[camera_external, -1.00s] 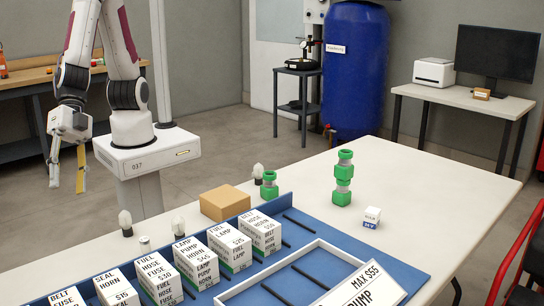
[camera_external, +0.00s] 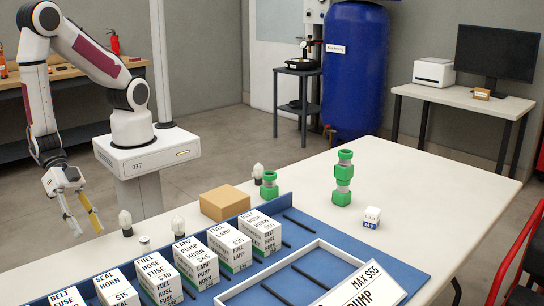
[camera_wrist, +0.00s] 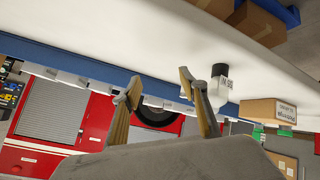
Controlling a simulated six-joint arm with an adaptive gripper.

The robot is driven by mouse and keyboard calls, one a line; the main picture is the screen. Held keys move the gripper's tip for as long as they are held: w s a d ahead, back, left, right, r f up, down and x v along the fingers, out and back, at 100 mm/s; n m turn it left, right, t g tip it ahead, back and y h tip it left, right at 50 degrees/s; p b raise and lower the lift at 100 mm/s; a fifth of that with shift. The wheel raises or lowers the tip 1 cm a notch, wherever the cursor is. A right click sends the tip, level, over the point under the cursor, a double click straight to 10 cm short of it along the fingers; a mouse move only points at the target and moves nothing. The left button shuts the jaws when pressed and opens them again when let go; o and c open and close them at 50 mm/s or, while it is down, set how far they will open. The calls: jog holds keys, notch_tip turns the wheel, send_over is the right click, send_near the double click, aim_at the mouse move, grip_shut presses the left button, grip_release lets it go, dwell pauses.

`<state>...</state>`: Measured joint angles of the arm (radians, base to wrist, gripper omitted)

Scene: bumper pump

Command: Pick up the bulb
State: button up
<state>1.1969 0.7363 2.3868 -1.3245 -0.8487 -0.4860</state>
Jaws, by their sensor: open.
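Several clear bulbs with dark bases stand upright on the table. One (camera_external: 125,219) is near the table's left edge. Another (camera_external: 178,225) stands to its right, and a third (camera_external: 258,171) is farther back beside a green fitting. My gripper (camera_external: 81,216) is left of the nearest bulb, off the table's left edge, fingers apart and empty. In the wrist view my gripper (camera_wrist: 162,84) shows two tan fingertips spread apart. A dark-based pale object (camera_wrist: 219,76), seemingly a bulb, appears upside down just right of the fingers. Which bulb it is, I cannot tell.
A small round part (camera_external: 144,243) sits between the near bulbs. A blue tray (camera_external: 284,206) with labelled white boxes (camera_external: 196,256) lies to the right. A cardboard box (camera_external: 225,203) and stacked green fittings (camera_external: 343,177) stand behind.

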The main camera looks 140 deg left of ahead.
aim_at(127, 222)
jog(key=s+a+t+y, duration=0.1)
jog(key=s+a+f, duration=0.1)
jog(key=a, duration=0.1)
jog(key=s+a+f+t+y, duration=0.1)
jog(key=shift+a+f+m+t+y, duration=0.2)
jog(key=shift+a+m+t+y, duration=0.1)
jog(key=shift+a, duration=0.1)
jog(key=s+a+m+t, duration=0.4)
jog(key=t, duration=0.1)
jog(key=shift+a+f, duration=0.15)
jog(key=shift+a, duration=0.15)
jog(key=shift+w, duration=0.25)
jog(key=shift+x, duration=1.15)
jog(key=shift+w, duration=0.15)
jog(key=shift+x, duration=2.45)
